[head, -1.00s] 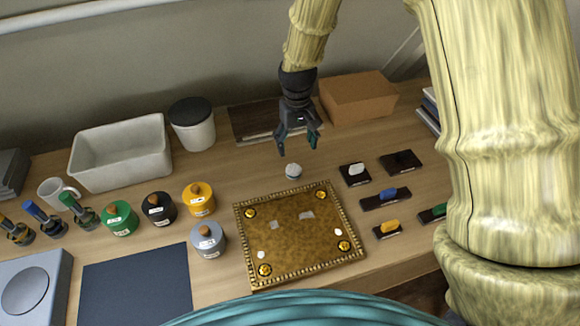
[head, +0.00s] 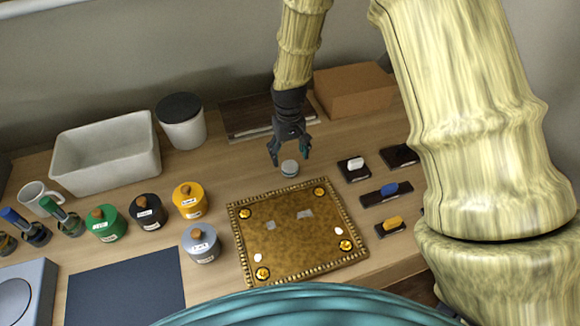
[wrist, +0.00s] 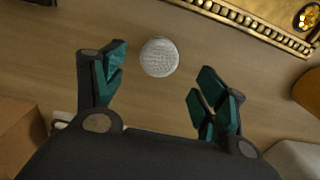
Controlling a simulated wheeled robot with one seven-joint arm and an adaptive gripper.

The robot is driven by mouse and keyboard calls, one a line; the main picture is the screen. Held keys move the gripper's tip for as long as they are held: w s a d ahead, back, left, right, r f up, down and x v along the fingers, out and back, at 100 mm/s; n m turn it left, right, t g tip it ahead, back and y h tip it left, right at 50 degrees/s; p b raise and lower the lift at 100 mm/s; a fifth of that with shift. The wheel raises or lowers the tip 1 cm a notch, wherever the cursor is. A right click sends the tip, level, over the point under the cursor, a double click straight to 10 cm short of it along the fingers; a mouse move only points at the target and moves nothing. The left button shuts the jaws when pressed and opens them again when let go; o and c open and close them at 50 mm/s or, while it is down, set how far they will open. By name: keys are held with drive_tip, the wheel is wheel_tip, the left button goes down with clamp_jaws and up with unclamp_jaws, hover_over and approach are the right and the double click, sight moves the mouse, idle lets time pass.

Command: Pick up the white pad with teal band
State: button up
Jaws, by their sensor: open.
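The white pad with teal band (head: 289,168) is a small round piece standing on the wooden table, just behind the gilt tray (head: 262,285). In the wrist view the pad (wrist: 159,57) shows its pale round top, and its band is hidden. My gripper (head: 290,157) is open and empty. Its fingertips are just above and around the pad in the head view. In the wrist view my gripper (wrist: 165,85) has its teal-lined fingers spread, with the pad ahead of the gap between them and nearer the left finger. I see no contact.
Blocks with white (head: 355,163), blue (head: 389,189) and yellow (head: 393,223) grips lie to the right. Labelled jars (head: 190,203) stand left. A white bin (head: 105,160), lidded canister (head: 183,125) and cardboard box (head: 352,92) stand behind. Bare table surrounds the pad.

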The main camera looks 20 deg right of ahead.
sight(290, 165)
drive_tip(key=shift+s+d+f+p, duration=0.1)
drive_tip(key=shift+f+p, duration=1.3)
drive_tip(key=shift+f, duration=1.55)
drive_tip(key=c, duration=1)
drive_tip(key=shift+r, duration=0.1)
drive_tip(key=shift+r+b, duration=0.8)
drive_tip(key=shift+r, duration=0.3)
drive_tip(key=s+a+r+b, duration=0.1)
drive_tip(key=s, duration=0.4)
drive_tip(key=s+a+b, duration=0.2)
drive_tip(key=s, duration=0.3)
drive_tip(key=s+a+r+b, duration=0.1)
drive_tip(key=s+b, duration=0.1)
drive_tip(key=s, duration=0.3)
drive_tip(key=shift+s+a+r, duration=0.15)
drive_tip(key=shift+a+r, duration=0.2)
